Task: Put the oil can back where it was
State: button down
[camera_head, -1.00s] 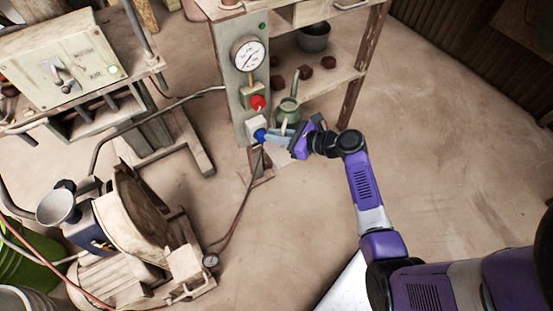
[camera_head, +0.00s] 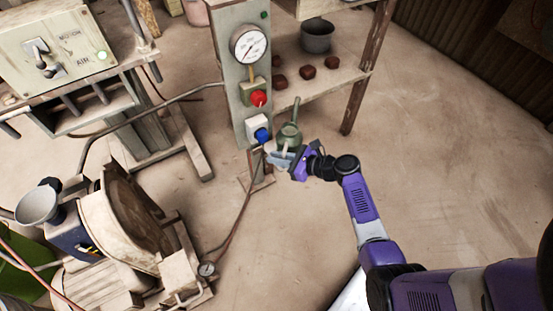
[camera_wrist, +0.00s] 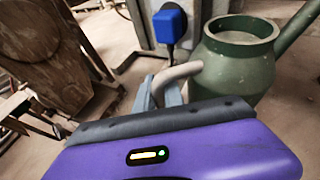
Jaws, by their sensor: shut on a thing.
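The oil can (camera_head: 289,136) is dark green with a long spout and a pale curved handle. In the head view it is at the centre, in front of the shelf's lower left end, with its spout pointing up. In the wrist view the oil can (camera_wrist: 238,62) is at the upper right, its spout running out to the right. My gripper (camera_head: 281,158) is shut on the can's handle; in the wrist view the gripper (camera_wrist: 160,92) shows grey fingers at the handle. The can's underside is hidden in the wrist view.
The wooden shelf (camera_head: 345,77) behind holds a grey pot (camera_head: 317,36) and several dark red-brown blocks (camera_head: 307,72). A control post with a gauge (camera_head: 249,46), a red button (camera_head: 259,98) and a blue button (camera_head: 262,134) stands close left of the can. Floor at right is clear.

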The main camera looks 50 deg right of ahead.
jog(key=c, duration=1.4)
grip_release()
jog(key=shift+c, duration=0.2)
